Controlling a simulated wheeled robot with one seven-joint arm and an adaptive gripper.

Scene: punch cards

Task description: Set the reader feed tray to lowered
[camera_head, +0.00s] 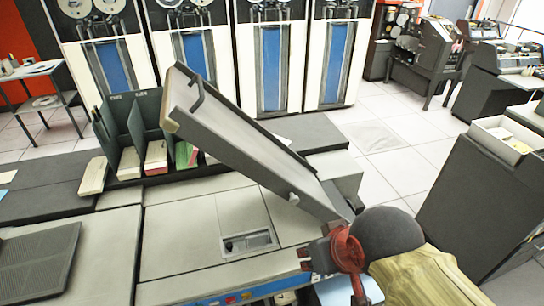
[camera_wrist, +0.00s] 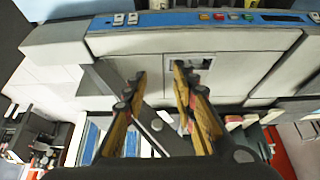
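The reader feed tray (camera_head: 235,135) is a long grey tray with a dark rim. It stands raised at a steep slant over the reader, its upper end at the left and its lower end at the right, with a small round knob on its near side. In the wrist view, part of the tray (camera_wrist: 165,136) and its knob show beyond and between my fingers. My gripper (camera_head: 328,262) is near the tray's lower end, on the near side over the reader's front. In the wrist view my gripper (camera_wrist: 160,74) is open with nothing between its fingertips. Contact with the tray is not visible.
The reader top (camera_head: 180,235) is flat with a recessed latch panel (camera_head: 249,243). A dark card rack (camera_head: 130,130) with card decks stands behind, left of the tray. A blue control strip (camera_wrist: 210,20) with buttons runs along the front. A dark cabinet (camera_head: 490,200) stands right.

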